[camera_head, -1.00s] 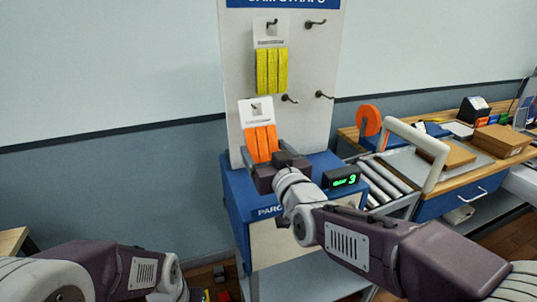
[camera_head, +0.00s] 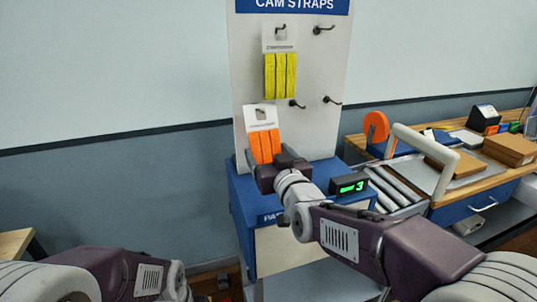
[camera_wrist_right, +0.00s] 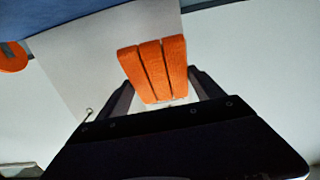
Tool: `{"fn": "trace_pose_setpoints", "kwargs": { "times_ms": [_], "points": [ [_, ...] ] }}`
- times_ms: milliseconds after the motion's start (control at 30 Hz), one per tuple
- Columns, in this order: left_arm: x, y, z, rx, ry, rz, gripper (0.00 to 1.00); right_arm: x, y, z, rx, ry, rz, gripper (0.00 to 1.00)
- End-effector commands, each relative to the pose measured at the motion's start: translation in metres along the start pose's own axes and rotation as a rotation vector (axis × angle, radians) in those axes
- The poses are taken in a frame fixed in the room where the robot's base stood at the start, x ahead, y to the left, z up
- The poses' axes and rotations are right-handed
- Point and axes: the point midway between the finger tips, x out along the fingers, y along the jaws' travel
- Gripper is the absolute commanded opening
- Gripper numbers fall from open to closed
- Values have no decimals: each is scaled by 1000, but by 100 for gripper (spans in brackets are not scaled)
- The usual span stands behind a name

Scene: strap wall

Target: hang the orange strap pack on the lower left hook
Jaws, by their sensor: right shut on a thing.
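The orange strap pack (camera_head: 265,148), orange straps below a white card with a slot, is held by its lower part in my right gripper (camera_head: 279,168). It is slightly tilted, in front of the panel's lower left area. The right wrist view also shows the orange straps (camera_wrist_right: 154,68) between the fingers of the right gripper (camera_wrist_right: 163,88). The lower left hook (camera_head: 297,103) is bare, to the right of and slightly above the card in the head view. I cannot tell the depth gap. My left arm is at the lower left; its fingers are not visible.
A yellow strap pack (camera_head: 280,76) hangs on the upper left hook (camera_head: 281,29). The upper right hook (camera_head: 323,29) and lower right hook (camera_head: 332,100) are bare. A green-lit display (camera_head: 349,186) stands on the blue counter (camera_head: 237,200) below. Rollers and boxes are at right.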

Motion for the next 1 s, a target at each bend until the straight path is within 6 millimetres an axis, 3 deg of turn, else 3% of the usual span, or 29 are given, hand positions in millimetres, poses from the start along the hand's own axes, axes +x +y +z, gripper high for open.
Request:
{"fn": "trace_pose_setpoints", "kwargs": {
  "times_ms": [167, 200, 267, 567, 1000],
  "points": [
    [0, 0, 0, 0, 0, 0, 36, 0, 0, 0, 0, 1, 0, 36],
    [0, 0, 0, 0, 0, 0, 36, 0, 0, 0, 0, 1, 0, 85],
    [0, 0, 0, 0, 0, 0, 36, 0, 0, 0, 0, 1, 0, 100],
    [1, 0, 0, 0, 0, 0, 36, -5, 0, 0, 0, 1, 0, 100],
    [4, 0, 0, 0, 0, 0, 36, -81, 0, -2, 1, 2, -1, 100]
  ]
}}
